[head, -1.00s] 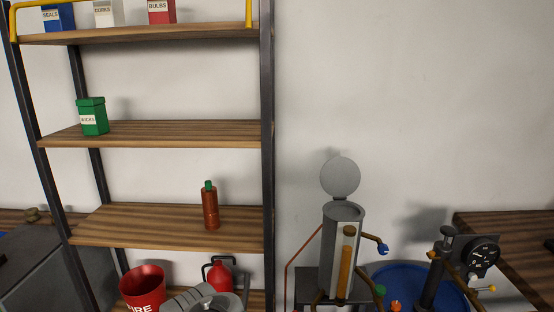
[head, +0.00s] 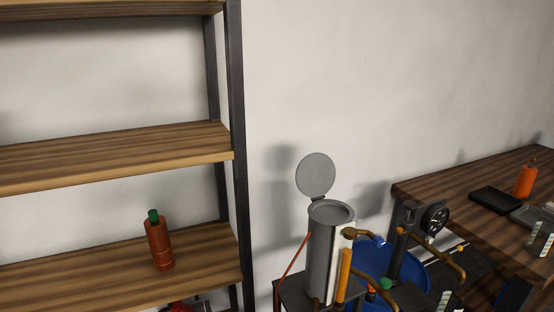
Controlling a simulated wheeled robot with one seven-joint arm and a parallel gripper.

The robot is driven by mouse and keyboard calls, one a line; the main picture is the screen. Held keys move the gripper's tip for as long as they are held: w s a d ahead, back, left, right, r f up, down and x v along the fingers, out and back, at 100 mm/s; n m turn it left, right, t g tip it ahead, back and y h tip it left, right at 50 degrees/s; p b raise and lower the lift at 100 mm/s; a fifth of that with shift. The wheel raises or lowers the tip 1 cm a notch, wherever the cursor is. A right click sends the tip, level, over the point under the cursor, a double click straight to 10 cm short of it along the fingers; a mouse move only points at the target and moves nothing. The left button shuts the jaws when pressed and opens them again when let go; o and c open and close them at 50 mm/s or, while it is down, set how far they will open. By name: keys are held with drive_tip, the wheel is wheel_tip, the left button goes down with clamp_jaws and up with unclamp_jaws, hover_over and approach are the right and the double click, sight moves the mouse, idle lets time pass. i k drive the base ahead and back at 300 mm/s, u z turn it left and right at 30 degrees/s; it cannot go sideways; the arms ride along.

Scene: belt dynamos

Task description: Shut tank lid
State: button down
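A grey cylindrical tank (head: 319,262) stands on a dark stand at the lower middle of the head view. Its round grey lid (head: 315,174) is open and stands upright above the back of the rim. The tank's open mouth (head: 331,213) faces up below the lid. A sight tube with an orange column (head: 343,275) runs up the tank's front right side. My gripper does not show in the view.
A wooden shelf unit (head: 115,155) stands at the left, with a copper-coloured bottle (head: 158,245) on it. A gauge (head: 434,217) on a post and a blue round basin (head: 372,268) are right of the tank. A wooden table (head: 450,190) with trays and an orange bottle (head: 525,181) stands at the right.

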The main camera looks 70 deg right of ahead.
sight(315, 174)
drive_tip(key=z, duration=0.35)
drive_tip(key=i, duration=0.9)
drive_tip(key=z, duration=0.5)
